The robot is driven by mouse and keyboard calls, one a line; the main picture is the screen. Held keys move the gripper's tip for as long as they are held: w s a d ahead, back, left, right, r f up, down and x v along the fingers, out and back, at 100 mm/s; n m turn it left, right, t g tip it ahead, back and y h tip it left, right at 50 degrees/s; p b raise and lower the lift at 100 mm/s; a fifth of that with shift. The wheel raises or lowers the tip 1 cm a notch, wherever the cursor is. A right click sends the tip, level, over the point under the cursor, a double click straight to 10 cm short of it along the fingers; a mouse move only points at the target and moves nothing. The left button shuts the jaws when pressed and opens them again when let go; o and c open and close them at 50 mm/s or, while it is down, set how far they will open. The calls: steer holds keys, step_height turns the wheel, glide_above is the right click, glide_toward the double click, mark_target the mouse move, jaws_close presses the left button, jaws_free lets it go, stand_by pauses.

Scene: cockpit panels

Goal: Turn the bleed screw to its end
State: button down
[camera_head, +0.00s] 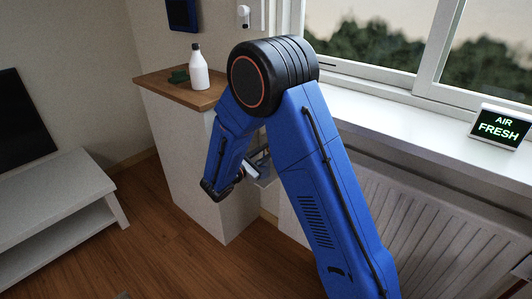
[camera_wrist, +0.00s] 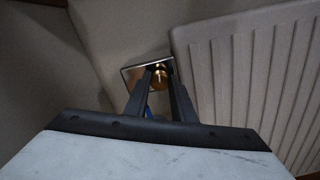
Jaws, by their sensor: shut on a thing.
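The bleed screw (camera_wrist: 158,81) is a brass-coloured round piece in front of a small square metal-edged plate (camera_wrist: 131,73), beside the left end of the radiator in the wrist view. My gripper (camera_wrist: 159,69) has its two dark fingers on either side of the brass piece and is shut on it. The fingers hide part of the screw, so how far it is turned cannot be told. In the head view my arm bends down to the gap between the white pedestal and the radiator; the screw is hidden there behind my arm.
The ribbed radiator (camera_head: 415,230) stands under the window sill, close to the right of my gripper. The pedestal (camera_head: 180,150) with a wooden top bears a white bottle (camera_head: 198,70). A sign (camera_head: 499,127) reading AIR FRESH stands on the sill. A low white bench (camera_head: 50,205) is at left.

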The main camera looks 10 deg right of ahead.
steer(key=m, duration=1.5)
steer(key=shift+s+f, duration=0.1)
steer(key=shift+f, duration=0.1)
steer(key=c, duration=2.5)
jaws_free()
steer(key=m, duration=0.4)
steer(key=shift+c, duration=0.2)
steer(key=shift+m, duration=0.5)
jaws_close()
steer(key=o, duration=1.1)
jaws_free()
steer(key=shift+c, duration=0.2)
steer(key=v, duration=1.7)
steer(key=shift+a, duration=0.15)
